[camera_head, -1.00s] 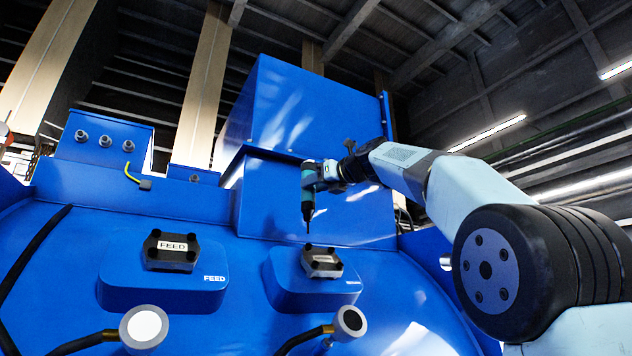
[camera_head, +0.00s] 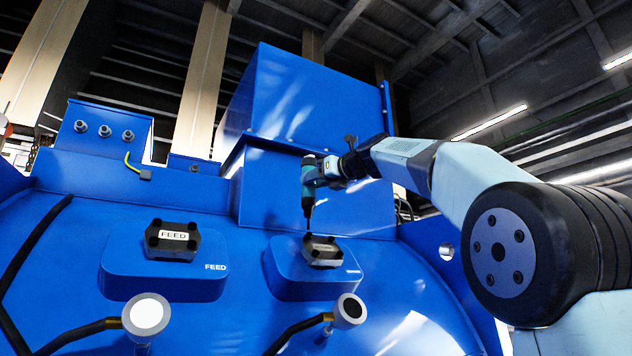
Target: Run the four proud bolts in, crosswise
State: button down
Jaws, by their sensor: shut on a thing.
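My gripper (camera_head: 322,172) is shut on a teal and black power driver (camera_head: 308,184), held upright with its bit pointing down. The bit tip is at or just above the far left bolt of the right black cover (camera_head: 322,252); I cannot tell if it touches. That cover sits on a raised blue pad (camera_head: 290,276) and has dark bolts at its corners. How proud each bolt stands is too small to tell.
Two round-headed lamps or gauges on black stems, left (camera_head: 146,314) and right (camera_head: 350,309), stand in front of the pads. A tall blue box (camera_head: 310,110) rises behind the driver.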

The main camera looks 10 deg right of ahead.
jog(key=shift+f, duration=0.85)
dwell(1.4)
jog(key=shift+r, duration=2.25)
jog(key=shift+r, duration=2.5)
